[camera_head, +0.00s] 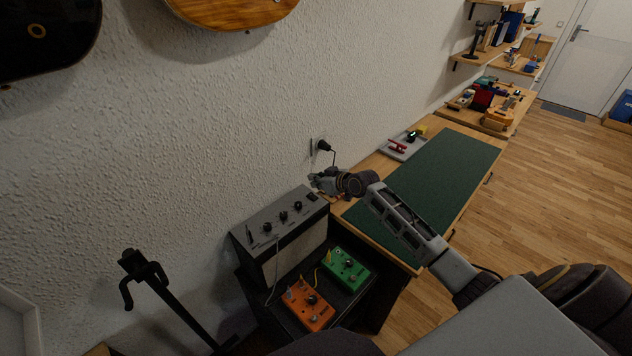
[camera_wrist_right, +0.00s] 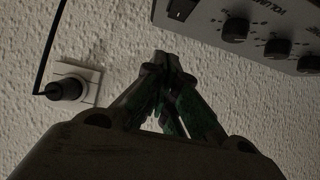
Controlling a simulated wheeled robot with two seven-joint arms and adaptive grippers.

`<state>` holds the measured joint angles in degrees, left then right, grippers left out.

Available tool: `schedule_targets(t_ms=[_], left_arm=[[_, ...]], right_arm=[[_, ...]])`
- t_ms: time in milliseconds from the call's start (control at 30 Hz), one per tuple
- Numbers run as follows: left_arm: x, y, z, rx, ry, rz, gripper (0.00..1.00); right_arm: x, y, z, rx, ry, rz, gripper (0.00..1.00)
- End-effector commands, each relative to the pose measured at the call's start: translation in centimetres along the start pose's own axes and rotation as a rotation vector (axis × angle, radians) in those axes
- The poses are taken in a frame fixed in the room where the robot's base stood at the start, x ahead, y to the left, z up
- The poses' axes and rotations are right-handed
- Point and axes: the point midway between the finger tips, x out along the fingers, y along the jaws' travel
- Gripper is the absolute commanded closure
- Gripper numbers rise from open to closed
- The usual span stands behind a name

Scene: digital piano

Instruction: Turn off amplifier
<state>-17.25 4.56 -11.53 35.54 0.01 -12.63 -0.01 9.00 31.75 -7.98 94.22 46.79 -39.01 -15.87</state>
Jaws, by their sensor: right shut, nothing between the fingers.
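The amplifier (camera_head: 281,235) is a dark box with a grey control panel, standing against the wall. Its panel shows several black knobs and a dark switch (camera_head: 312,196) at the right end. In the right wrist view the panel (camera_wrist_right: 265,30) is at the upper right, with the switch (camera_wrist_right: 181,8) at its left end. My right gripper (camera_head: 316,180) is just beyond the amplifier's right end, close to the wall. In the wrist view its fingertips (camera_wrist_right: 166,62) are together and empty, apart from the switch. My left gripper is not in view.
A wall socket with a black plug (camera_head: 323,146) is behind my right gripper; the plug also shows in the wrist view (camera_wrist_right: 66,89). Orange (camera_head: 308,305) and green (camera_head: 345,269) pedals sit before the amplifier. A workbench with a green mat (camera_head: 440,175) lies to the right.

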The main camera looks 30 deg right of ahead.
Motion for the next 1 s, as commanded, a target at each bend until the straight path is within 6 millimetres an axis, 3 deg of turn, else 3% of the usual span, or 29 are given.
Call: schedule_targets(t_ms=[1000], left_arm=[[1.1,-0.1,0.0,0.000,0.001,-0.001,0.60]], right_arm=[[-7.6,0.1,2.7,-0.001,-0.003,0.001,1.00]])
